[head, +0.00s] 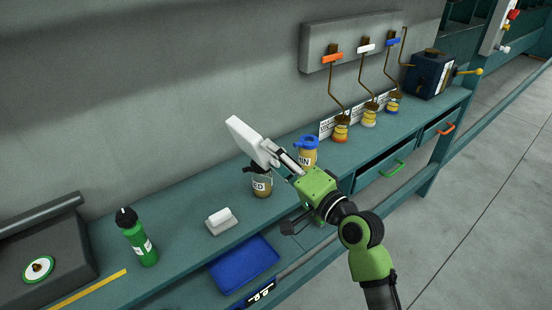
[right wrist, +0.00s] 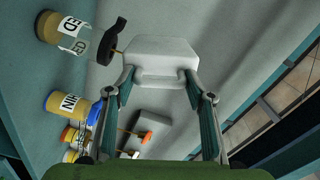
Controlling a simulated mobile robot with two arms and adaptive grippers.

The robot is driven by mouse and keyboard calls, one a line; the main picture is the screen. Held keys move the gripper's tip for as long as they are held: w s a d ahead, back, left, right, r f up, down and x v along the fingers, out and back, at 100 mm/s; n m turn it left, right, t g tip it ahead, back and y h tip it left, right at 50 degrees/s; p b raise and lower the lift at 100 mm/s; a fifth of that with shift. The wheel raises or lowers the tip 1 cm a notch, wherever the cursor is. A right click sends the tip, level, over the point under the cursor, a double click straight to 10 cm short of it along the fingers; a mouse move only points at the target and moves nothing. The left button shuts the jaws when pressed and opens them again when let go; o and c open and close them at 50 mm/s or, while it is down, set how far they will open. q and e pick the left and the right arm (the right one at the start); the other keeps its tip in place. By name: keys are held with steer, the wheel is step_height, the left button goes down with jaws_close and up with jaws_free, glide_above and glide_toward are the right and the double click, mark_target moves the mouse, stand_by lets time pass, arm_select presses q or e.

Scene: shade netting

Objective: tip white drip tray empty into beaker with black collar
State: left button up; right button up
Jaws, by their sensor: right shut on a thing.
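The white drip tray (head: 246,139) is steeply tilted in the head view, above and beside a beaker labelled "...ED" (head: 262,189) with brown contents. My right gripper (head: 279,158) is shut on the tray's near end. In the right wrist view the tray (right wrist: 160,58) sits between the two fingertips (right wrist: 160,84). There the beaker (right wrist: 62,30) shows a black collar (right wrist: 105,42) at its mouth, close to the tray's left side. A thin brown-orange streak lies between collar and tray; I cannot tell what it is. The tray's inside is hidden. My left gripper is not in view.
A blue-collared beaker (head: 307,157) stands just right of the labelled beaker. A white block (head: 221,221), a green bottle (head: 139,238) and a blue bin (head: 243,263) are to the left and below. Several small jars stand under hooked taps at the back right.

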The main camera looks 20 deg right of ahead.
steer(key=shift+w+d+r+m+p, duration=0.15)
steer(key=shift+d+m+p, duration=0.15)
steer(key=shift+m+p, duration=0.45)
steer(key=shift+w+d+r+m+p, duration=0.15)
steer(key=shift+d+m+p, duration=0.15)
steer(key=shift+m+p, duration=0.45)
stand_by(2.7)
steer(key=shift+w+d+m+p, duration=0.1)
steer(key=shift+d+m+p, duration=0.25)
steer(key=shift+m+p, duration=0.35)
steer(key=shift+w+d+m+p, duration=0.1)
steer(key=shift+d+m+p, duration=0.35)
steer(key=shift+m, duration=0.45)
stand_by(2.2)
